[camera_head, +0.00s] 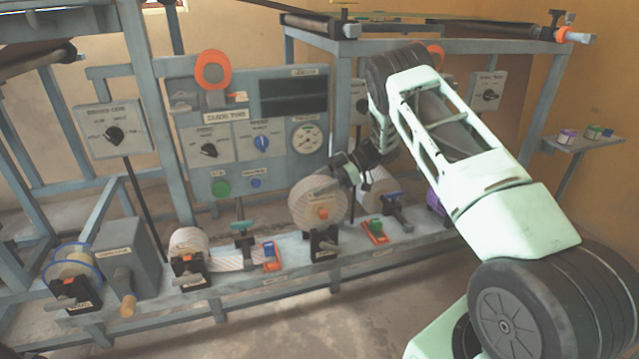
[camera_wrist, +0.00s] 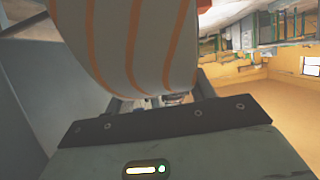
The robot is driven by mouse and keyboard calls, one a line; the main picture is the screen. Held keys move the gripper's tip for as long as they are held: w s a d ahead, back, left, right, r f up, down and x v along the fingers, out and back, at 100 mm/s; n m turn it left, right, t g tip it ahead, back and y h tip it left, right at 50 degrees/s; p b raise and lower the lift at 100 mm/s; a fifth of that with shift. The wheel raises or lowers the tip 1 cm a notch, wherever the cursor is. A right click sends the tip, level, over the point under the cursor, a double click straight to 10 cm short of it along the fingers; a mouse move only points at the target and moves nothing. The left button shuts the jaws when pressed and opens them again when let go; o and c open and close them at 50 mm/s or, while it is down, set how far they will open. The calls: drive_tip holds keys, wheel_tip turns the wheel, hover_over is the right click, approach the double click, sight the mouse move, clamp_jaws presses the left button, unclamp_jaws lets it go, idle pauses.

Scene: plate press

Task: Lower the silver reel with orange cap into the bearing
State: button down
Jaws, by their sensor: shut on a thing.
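The silver reel (camera_head: 318,207), with pale stripes on its face and an orange cap (camera_head: 323,213) at its centre, stands upright over the middle of the bench. My gripper (camera_head: 342,180) is shut on it from the upper right; the fingertips are partly hidden. In the wrist view the striped reel (camera_wrist: 125,40) fills the upper middle, close in front of the gripper body. A black bearing (camera_head: 323,243) stands directly below the reel in the head view. The reel's lower edge overlaps the bearing's top, and I cannot tell whether its axle touches the bearing.
Another striped reel (camera_head: 188,244) sits in a bearing at left, beside a grey box (camera_head: 122,250) with a crank. Orange-red clamps (camera_head: 271,256) and (camera_head: 375,232) stand on the bench to either side. A control panel (camera_head: 255,135) rises behind.

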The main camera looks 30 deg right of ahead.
sight(319, 203)
drive_tip(key=shift+f+b, duration=1.9)
drive_tip(key=shift+f, duration=1.3)
drive_tip(key=c, duration=0.6)
unclamp_jaws()
drive_tip(key=shift+o, duration=0.8)
drive_tip(key=shift+f, duration=0.15)
drive_tip(key=p+v, duration=0.2)
drive_tip(key=v, duration=1)
